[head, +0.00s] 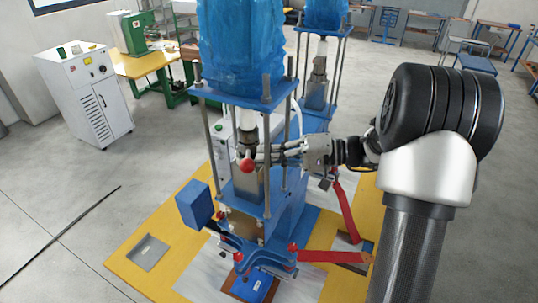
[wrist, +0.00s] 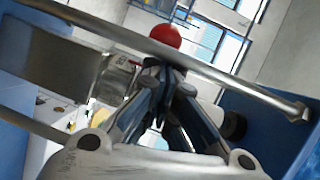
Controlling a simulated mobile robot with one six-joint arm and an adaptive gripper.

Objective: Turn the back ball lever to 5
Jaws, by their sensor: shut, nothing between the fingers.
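A red ball knob (head: 247,165) sits on the front machine, between its upright rods and above the blue middle plate. My gripper (head: 260,155) reaches in from the right, its fingers shut and empty, with the tips close beside the ball. In the wrist view the red ball (wrist: 165,36) shows just beyond the fingertips (wrist: 166,74); I cannot tell whether they touch. The lever's stem and any number scale are not readable. Lower red balls (head: 292,247) sit near the machine's base.
A metal rod (wrist: 200,62) crosses the wrist view close to my fingers. The machine's uprights (head: 289,140) stand around the ball. A second blue machine (head: 325,15) is behind. Red bars (head: 325,256) stick out at right.

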